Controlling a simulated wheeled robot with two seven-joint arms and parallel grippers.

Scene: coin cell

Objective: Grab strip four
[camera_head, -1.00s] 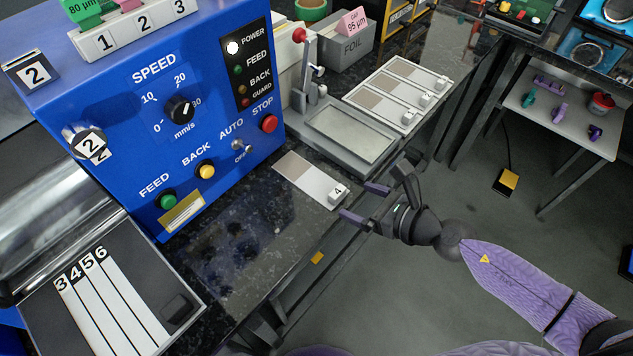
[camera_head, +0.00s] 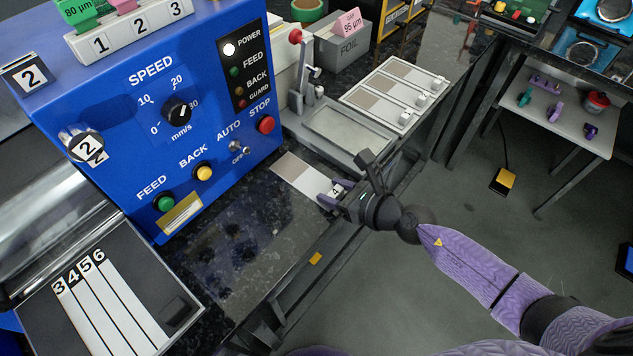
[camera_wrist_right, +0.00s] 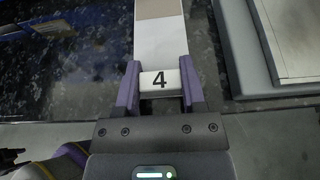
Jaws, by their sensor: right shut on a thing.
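Strip four (camera_head: 298,173) is a white and grey-beige strip lying on the dark speckled counter in front of the blue machine. Its white end block marked 4 (camera_head: 337,190) is at the counter's front edge. My right gripper (camera_head: 336,192) is shut on this block, coming in from the right. In the right wrist view the block (camera_wrist_right: 160,81) sits between the two purple fingers of my right gripper (camera_wrist_right: 160,88), and the strip (camera_wrist_right: 160,38) runs straight away from it.
The blue machine (camera_head: 120,120) stands left of the strip. A grey plate fixture (camera_head: 350,130) and several other strips on a white tray (camera_head: 385,95) lie behind and right. The counter between is clear.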

